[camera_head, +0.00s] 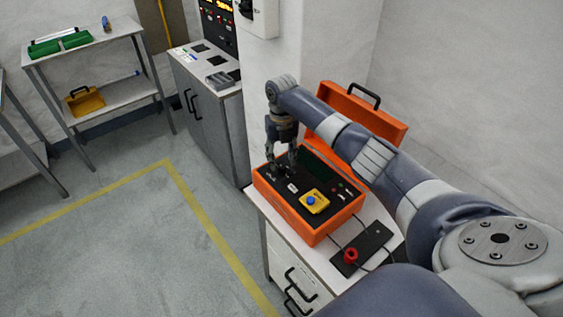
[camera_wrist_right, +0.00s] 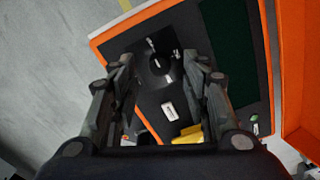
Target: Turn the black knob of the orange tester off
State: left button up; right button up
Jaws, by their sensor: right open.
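The orange tester (camera_head: 327,232) stands with its lid (camera_head: 345,107) open on a white-topped cabinet in the head view. Its black panel carries a yellow block with a blue button (camera_head: 311,200). My right gripper (camera_head: 283,163) points down over the panel's left part. In the right wrist view, the black knob (camera_wrist_right: 161,64) shows beyond and between the two open fingers of my right gripper (camera_wrist_right: 160,68). In the head view the fingers partly cover the knob. I cannot tell whether they touch it. My left gripper is not in view.
A black box with a red button (camera_head: 350,256) lies on the cabinet top (camera_head: 388,219), cabled to the tester. A wall column stands close behind the gripper. A grey cabinet (camera_head: 212,120) and a shelf table (camera_head: 85,47) are further left. The floor between is clear.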

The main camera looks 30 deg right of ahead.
aim_at(282, 166)
notch_tip(282, 166, up, 9)
jog(key=shift+r, duration=0.15)
dwell(0.6)
